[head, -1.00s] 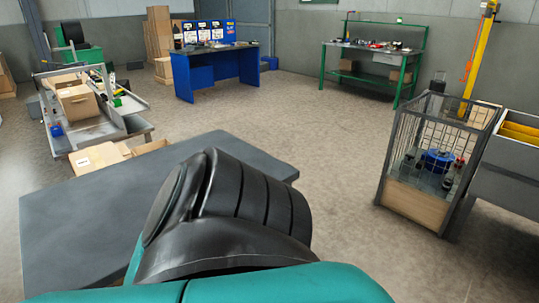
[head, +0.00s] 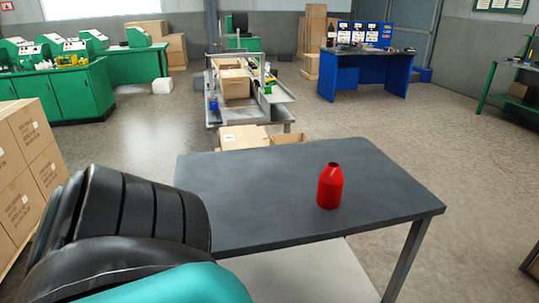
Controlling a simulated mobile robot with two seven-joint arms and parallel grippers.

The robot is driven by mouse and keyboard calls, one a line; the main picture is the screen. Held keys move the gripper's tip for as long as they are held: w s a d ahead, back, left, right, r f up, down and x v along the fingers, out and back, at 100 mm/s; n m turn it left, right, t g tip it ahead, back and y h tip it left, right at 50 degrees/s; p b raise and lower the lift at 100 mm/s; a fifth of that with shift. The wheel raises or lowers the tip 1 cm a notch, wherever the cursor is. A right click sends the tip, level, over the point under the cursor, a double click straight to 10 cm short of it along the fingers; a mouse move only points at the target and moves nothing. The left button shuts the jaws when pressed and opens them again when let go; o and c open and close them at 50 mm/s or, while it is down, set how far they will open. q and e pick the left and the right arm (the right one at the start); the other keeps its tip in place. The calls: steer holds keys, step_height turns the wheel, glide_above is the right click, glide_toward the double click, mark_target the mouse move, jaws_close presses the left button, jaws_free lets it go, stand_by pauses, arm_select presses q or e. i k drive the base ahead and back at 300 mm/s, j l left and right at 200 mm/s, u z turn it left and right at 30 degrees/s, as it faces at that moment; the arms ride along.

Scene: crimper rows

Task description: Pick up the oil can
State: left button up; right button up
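A red can (head: 330,187) with sloping shoulders and a short open neck stands upright on a dark grey table (head: 270,190); it looks like the oil can. It is near the table's front right part, clear of other things. No label can be read on it. A black and teal part of my own body fills the lower left of the head view and covers the table's left front. Neither of my grippers is in view.
Stacked cartons (head: 28,160) stand at the left. Behind the table are a grey cart (head: 282,112) with boxes and a blue workbench (head: 362,77). Green cabinets (head: 60,93) are at the back left. The floor right of the table is open.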

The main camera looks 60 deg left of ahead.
mark_target(331, 180)
steer(key=u, duration=1.6)
steer(key=l+u, duration=0.1)
steer(key=u, duration=0.25)
steer(key=i+l+u, duration=0.1)
steer(key=u, duration=0.3)
steer(key=l+u, duration=0.1)
steer(key=u, duration=0.25)
steer(key=l+u, duration=0.35)
steer(key=k+l+u, duration=0.15)
steer(key=l+u, duration=0.2)
steer(key=l, duration=0.15)
steer(key=k+l+u, duration=0.1)
steer(key=l, duration=0.2)
steer(key=k+l, duration=0.1)
steer(key=l, duration=0.2)
steer(key=k+l+u, duration=0.15)
steer(key=l, duration=0.15)
